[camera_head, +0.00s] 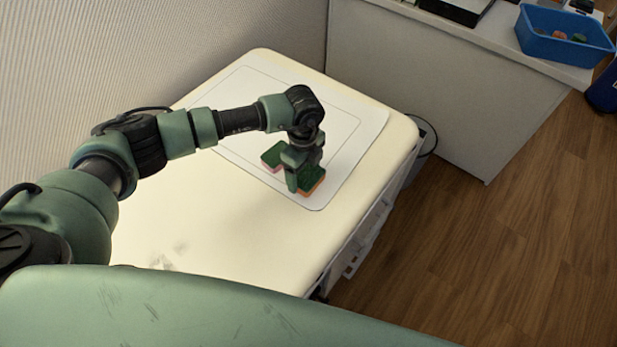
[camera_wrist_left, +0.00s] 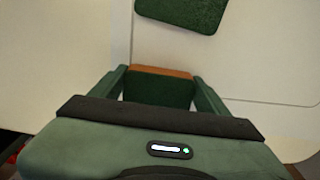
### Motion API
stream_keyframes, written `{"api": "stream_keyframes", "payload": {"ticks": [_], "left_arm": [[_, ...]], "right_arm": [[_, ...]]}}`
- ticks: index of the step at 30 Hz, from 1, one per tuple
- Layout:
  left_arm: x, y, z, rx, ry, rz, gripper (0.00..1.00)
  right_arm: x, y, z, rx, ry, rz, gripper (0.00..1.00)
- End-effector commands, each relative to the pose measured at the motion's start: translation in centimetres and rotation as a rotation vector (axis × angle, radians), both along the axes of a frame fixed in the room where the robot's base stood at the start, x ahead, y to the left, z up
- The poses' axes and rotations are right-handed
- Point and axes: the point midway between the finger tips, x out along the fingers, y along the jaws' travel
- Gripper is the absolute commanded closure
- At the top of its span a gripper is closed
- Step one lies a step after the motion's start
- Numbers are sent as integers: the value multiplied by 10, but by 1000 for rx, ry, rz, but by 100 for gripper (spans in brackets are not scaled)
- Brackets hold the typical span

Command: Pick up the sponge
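Two sponges with green tops lie in the area of the white mat (camera_head: 352,130). One, green and orange (camera_head: 313,184), is at my left gripper (camera_head: 297,178). In the left wrist view this sponge (camera_wrist_left: 160,86) fills the space between the fingertips (camera_wrist_left: 160,92), with a finger against each side and no visible gap. Whether it is lifted off the mat cannot be told. The other sponge, green with a pink edge (camera_head: 272,156), lies just left of the gripper; it also shows at the top of the left wrist view (camera_wrist_left: 182,13). My right gripper is not in view.
The mat lies on a cream table (camera_head: 230,205) against a ribbed wall (camera_head: 180,45). A white cabinet (camera_head: 430,85) stands behind, with a blue bin (camera_head: 560,45) of small items on top. Wooden floor (camera_head: 500,235) is open to the right.

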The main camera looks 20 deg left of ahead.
Motion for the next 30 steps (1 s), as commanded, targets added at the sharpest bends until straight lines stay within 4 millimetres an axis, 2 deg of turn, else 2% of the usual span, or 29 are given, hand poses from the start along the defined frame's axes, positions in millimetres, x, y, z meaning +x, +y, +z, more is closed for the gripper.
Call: {"api": "stream_keyframes", "payload": {"ticks": [2, 3, 11, 16, 20, 30], "left_arm": [[0, 0, 0, 0, 0, 0, 61], [0, 0, 0, 0, 0, 0, 67], [0, 0, 3, 0, -1, 0, 67], [1, 0, 17, -1, -3, 1, 67], [1, 0, 40, -2, -5, -1, 67], [2, 0, 137, -1, -7, 0, 67]], "right_arm": [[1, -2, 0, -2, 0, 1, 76], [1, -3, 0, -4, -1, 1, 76], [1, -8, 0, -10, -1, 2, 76], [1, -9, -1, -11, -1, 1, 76], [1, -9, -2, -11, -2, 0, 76], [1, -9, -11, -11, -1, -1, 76]]}}
